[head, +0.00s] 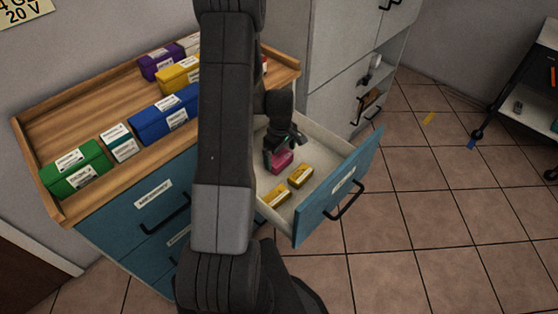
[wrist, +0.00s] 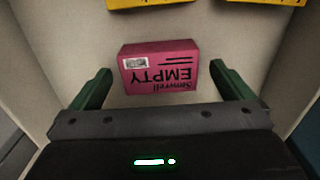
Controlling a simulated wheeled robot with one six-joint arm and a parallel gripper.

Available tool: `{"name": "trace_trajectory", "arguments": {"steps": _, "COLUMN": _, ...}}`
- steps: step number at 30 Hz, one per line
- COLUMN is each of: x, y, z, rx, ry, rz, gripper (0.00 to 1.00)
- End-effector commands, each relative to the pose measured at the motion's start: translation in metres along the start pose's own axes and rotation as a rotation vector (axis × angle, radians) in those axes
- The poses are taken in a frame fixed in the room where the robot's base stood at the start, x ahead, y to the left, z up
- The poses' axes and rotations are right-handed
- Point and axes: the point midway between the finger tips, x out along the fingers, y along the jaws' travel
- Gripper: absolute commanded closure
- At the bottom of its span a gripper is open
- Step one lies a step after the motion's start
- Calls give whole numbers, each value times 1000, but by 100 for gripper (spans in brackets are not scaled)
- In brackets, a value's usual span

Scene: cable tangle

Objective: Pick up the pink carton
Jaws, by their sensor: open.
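The pink carton (wrist: 160,66) lies in the open drawer (head: 265,226), with a label and the word "EMPTY" on it in the wrist view. It also shows in the head view (head: 282,163), partly hidden by my gripper. My gripper (wrist: 159,82) is open, with one green finger to the left of the carton and one to the right. There is a gap between each finger and the carton. In the head view my gripper (head: 283,150) is inside the drawer, over the carton.
Two yellow cartons (head: 300,175) (head: 275,196) lie in the same drawer, close to the pink one. The drawer walls are near my gripper. Green, white, blue, yellow and purple boxes stand on the wooden top (head: 95,105). Tiled floor (head: 420,200) is open to the right.

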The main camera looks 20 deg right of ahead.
Motion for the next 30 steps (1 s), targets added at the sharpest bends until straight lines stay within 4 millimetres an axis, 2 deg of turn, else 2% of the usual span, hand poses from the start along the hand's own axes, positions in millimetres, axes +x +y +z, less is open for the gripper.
{"name": "trace_trajectory", "arguments": {"steps": 7, "x": 31, "y": 2, "z": -2, "rx": 0, "ry": -1, "rz": -2, "gripper": 0}}
{"name": "trace_trajectory", "arguments": {"steps": 17, "x": 36, "y": 3, "z": -2, "rx": 0, "ry": 1, "rz": 0, "gripper": 0}}
{"name": "trace_trajectory", "arguments": {"steps": 23, "x": 36, "y": 3, "z": -2, "rx": 0, "ry": 1, "rz": 0, "gripper": 39}}
{"name": "trace_trajectory", "arguments": {"steps": 30, "x": 36, "y": 3, "z": -2, "rx": 0, "ry": 1, "rz": 0, "gripper": 40}}
